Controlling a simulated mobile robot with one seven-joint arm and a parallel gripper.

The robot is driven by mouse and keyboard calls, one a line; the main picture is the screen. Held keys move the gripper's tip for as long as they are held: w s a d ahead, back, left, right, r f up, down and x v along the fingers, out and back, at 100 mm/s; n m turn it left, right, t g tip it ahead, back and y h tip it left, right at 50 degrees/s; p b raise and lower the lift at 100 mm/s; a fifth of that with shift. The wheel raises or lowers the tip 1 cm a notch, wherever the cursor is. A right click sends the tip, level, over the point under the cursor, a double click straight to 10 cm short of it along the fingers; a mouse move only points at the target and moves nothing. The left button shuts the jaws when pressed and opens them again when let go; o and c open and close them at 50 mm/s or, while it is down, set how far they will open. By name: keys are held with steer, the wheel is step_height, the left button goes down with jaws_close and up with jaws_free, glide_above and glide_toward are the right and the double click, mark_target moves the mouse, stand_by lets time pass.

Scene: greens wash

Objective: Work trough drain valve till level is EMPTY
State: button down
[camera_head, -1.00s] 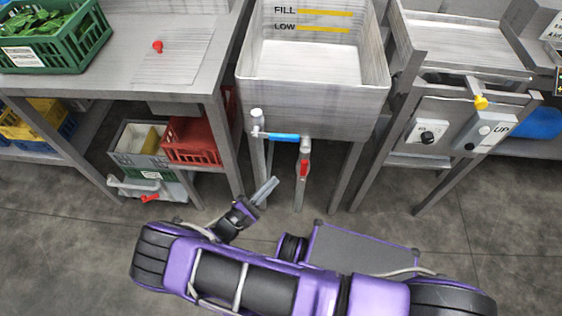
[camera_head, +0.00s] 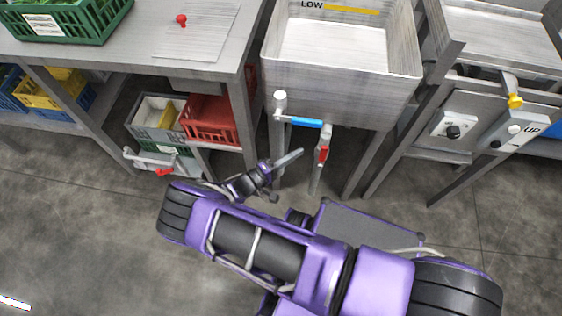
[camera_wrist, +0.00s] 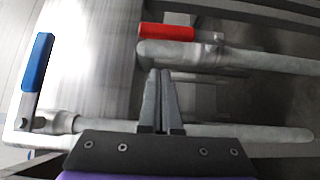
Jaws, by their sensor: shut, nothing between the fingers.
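The grey trough (camera_head: 335,100) shows its LOW mark with a yellow line inside. Its floor looks pale and bare, and I cannot tell whether water is in it. Under its front, a red lever (camera_head: 323,154) sits on a vertical pipe, and a blue lever (camera_head: 306,122) lies along a horizontal pipe to the left. In the wrist view the red lever (camera_wrist: 166,32) is beyond the fingertips and the blue lever (camera_wrist: 38,62) is at the left. My gripper (camera_head: 298,154) is shut and empty, just left of the red lever, apparently apart from it. It also shows in the wrist view (camera_wrist: 160,74).
Trough legs and pipes crowd the space around my gripper. A red crate (camera_head: 212,122) and a grey bin (camera_head: 152,130) stand under the left table. A control panel with a knob (camera_head: 453,132) and an UP box (camera_head: 512,132) is at the right. The floor in front is clear.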

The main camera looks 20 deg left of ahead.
mark_target(322, 158)
steer(key=d, duration=0.2)
steer(key=w+d, duration=0.1)
steer(key=d, duration=0.1)
steer(key=shift+w+d+p, duration=0.1)
steer(key=shift+w+p, duration=0.1)
steer(key=shift+p, duration=0.1)
